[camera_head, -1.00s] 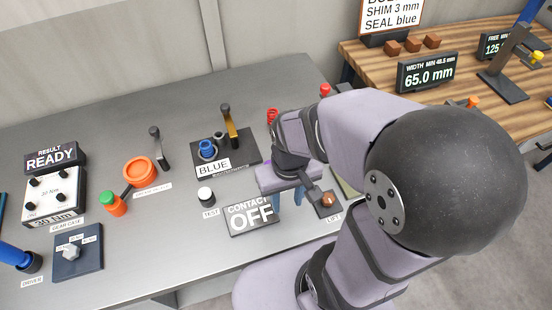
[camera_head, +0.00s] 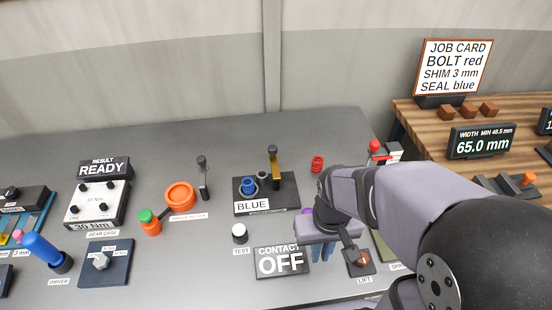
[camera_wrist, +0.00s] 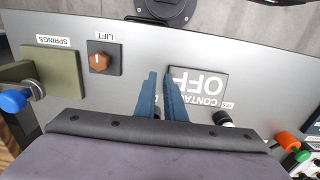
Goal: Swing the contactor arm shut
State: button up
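A plate with a BLUE label (camera_head: 252,205) stands at the middle back of the grey bench in the head view. On it an upright brass arm with a dark knob (camera_head: 273,165) stands beside a blue ring part (camera_head: 248,186). I take this to be the contactor arm; the small plate label is unreadable. The CONTACT display (camera_head: 282,262) reads OFF and also shows upside down in the wrist view (camera_wrist: 198,88). My gripper (camera_head: 321,254) points down beside the display's right end, in front and right of the arm. Its blue fingers (camera_wrist: 160,90) are narrowly apart and empty.
A TEST button (camera_head: 240,233) stands left of the display and a LIFT knob (camera_head: 360,260) right of it. An orange bowl (camera_head: 180,197) stands left. The bench behind the BLUE plate is clear.

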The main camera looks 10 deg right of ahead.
jog(key=d+f, duration=0.1)
jog(key=d+f+m+b, duration=0.1)
jog(key=d+f+m, duration=0.1)
jog(key=shift+s+d+f+g, duration=0.1)
jog(key=shift+s+d+g, duration=0.15)
jog(key=shift+s+g, duration=0.15)
grip_shut()
jog(key=w+d+m, duration=0.1)
jog(key=w, duration=0.2)
jog(key=w+d+m+t+y+b, duration=0.1)
jog(key=w, duration=0.3)
jog(key=w+d+r+m, duration=0.1)
jog(key=w, duration=0.2)
jog(key=shift+w+t, duration=0.2)
jog(key=shift+t, duration=0.1)
jog(key=w+a+r+n+t+y, duration=0.1)
jog(key=w+r+t, duration=0.1)
jog(key=w+r, duration=0.4)
jog(key=w+a+r+n+t+y, duration=0.1)
jog(key=w+r+t+y, duration=0.1)
jog(key=w+r, duration=0.4)
jog(key=shift+w+a+r+n+t, duration=0.15)
jog(key=shift+w+n+t, duration=0.4)
jog(key=shift+w, duration=1.9)
